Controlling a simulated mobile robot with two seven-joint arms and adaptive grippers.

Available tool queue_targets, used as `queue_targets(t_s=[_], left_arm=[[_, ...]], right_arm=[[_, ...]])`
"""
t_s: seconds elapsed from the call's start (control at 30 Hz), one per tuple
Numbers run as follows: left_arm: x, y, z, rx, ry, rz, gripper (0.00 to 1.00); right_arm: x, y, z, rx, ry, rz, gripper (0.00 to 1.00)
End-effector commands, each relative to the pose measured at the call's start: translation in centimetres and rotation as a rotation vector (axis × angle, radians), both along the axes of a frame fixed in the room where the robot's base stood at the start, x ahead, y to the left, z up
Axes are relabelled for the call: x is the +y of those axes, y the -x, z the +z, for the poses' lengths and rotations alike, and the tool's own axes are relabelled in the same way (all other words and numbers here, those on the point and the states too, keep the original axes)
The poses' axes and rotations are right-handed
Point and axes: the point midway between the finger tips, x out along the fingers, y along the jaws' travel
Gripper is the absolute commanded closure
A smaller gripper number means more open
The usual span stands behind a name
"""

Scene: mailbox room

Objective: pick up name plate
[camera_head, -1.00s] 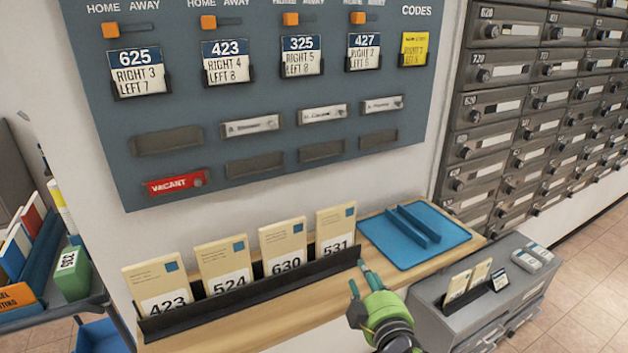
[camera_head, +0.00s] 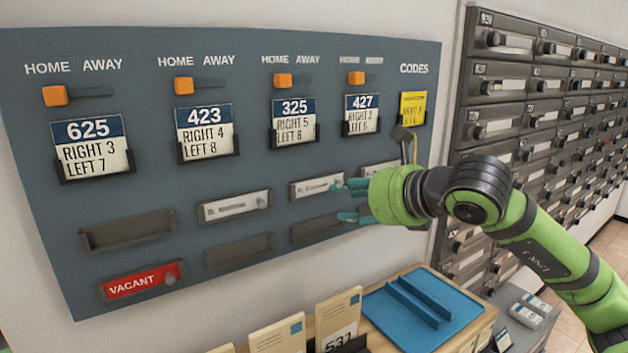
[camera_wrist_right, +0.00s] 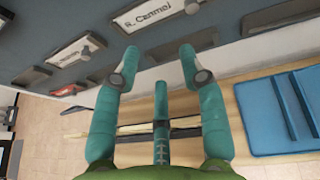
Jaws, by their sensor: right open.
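White name plates sit in holders on the blue-grey board: a left one (camera_head: 235,207), a middle one (camera_head: 312,187) and a right one (camera_head: 378,170) partly hidden by my right gripper. A red VACANT plate (camera_head: 140,281) sits lower left. My right gripper (camera_head: 348,201) is open and empty, its fingers pointing left just beside the middle plate's right end. In the right wrist view, the fingers (camera_wrist_right: 160,57) are spread below a plate with a printed name (camera_wrist_right: 154,19) and its round knob. Contact is not clear. My left gripper is not in view.
Empty dark slots (camera_head: 128,231) lie among the plates. Orange sliders (camera_head: 184,86) and number cards (camera_head: 205,131) are above. Below, a wooden shelf (camera_head: 411,271) holds a blue tray (camera_head: 455,303) and upright numbered cards (camera_head: 338,317). Grey mailboxes (camera_head: 500,80) stand right.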

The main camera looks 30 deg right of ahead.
Motion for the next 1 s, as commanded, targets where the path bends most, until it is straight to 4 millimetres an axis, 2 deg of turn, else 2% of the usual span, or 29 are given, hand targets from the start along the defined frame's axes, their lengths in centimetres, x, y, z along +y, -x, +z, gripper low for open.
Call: queue_targets(t_s=[0.03,0.1,0.2,0.37,0.57,0.7,1.0], left_arm=[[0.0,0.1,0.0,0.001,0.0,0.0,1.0],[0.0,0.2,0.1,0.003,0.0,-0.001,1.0],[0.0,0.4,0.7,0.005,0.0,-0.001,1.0],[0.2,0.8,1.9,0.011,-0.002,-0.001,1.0],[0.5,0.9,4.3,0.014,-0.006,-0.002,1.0],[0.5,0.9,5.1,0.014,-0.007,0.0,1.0],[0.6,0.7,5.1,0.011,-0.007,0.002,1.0]], right_arm=[[-1.7,0.2,0.9,-0.008,0.041,-0.061,0.58],[-3.2,0.4,1.4,-0.009,0.07,-0.116,0.58],[-3.9,-0.1,1.7,-0.009,0.082,-0.141,0.58],[-3.8,-1.6,1.2,-0.007,0.081,-0.139,0.58],[-3.7,-4.1,0.9,-0.005,0.08,-0.137,0.58],[-3.6,-5.7,0.0,-0.005,0.078,-0.136,0.58],[-3.6,-6.2,-0.6,-0.008,0.081,-0.135,0.58]])
